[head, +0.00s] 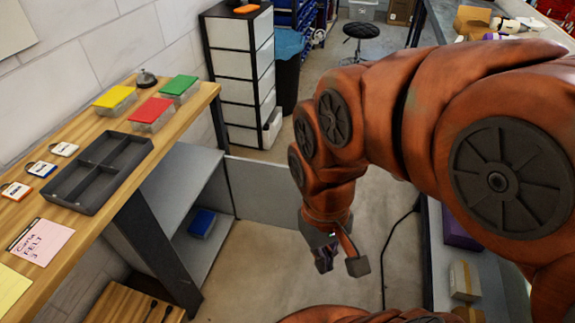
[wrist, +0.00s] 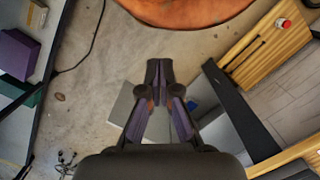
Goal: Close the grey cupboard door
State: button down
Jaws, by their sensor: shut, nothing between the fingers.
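The grey cupboard (head: 185,185) stands under the wooden bench at the left, with its front open. Its grey door (head: 275,187) is swung wide open and stands out to the right over the floor. A blue-lidded box (head: 202,223) sits inside the cupboard. My gripper (head: 324,264) is shut and empty. In the head view it appears right of and below the door's free end, apart from it. In the wrist view my gripper (wrist: 158,72) points over the floor, with a pale grey panel (wrist: 124,103), probably the door, beside and partly behind the fingers.
The wooden bench (head: 185,105) holds a dark divided tray (head: 100,170), lidded boxes and a bell. A white drawer unit (head: 240,75) stands behind the door. A dark bench leg (head: 155,245) is at the cupboard's near side. A cable (head: 385,255) lies at the right.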

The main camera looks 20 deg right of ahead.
jog(key=w+d+f+m+t+b, duration=0.1)
jog(key=w+d+f+b, duration=0.2)
jog(key=w, duration=0.8)
jog(key=w+d+f+m+t+h+b, duration=0.15)
jog(key=w+d+b, duration=0.3)
jog(key=w, duration=0.65)
jog(key=w+d+f+m+b, duration=0.1)
jog(key=w+d+f+b, duration=0.25)
jog(key=w, duration=0.85)
jog(key=w+d+f+m+t+b, duration=0.3)
jog(key=w+d+f+b, duration=0.8)
jog(key=w+d+f, duration=1.15)
jog(key=shift+m+g+h, duration=0.35)
jog(key=shift+m+h, duration=0.1)
jog(key=f+b, duration=0.2)
jog(key=f, duration=0.2)
jog(key=a+f+b, duration=0.1)
jog(key=f, duration=0.2)
jog(key=a+f+b, duration=0.1)
jog(key=f+b, duration=0.1)
jog(key=f, duration=0.2)
jog(key=shift+w+f+b, duration=0.3)
jog(key=shift+s, duration=0.15)
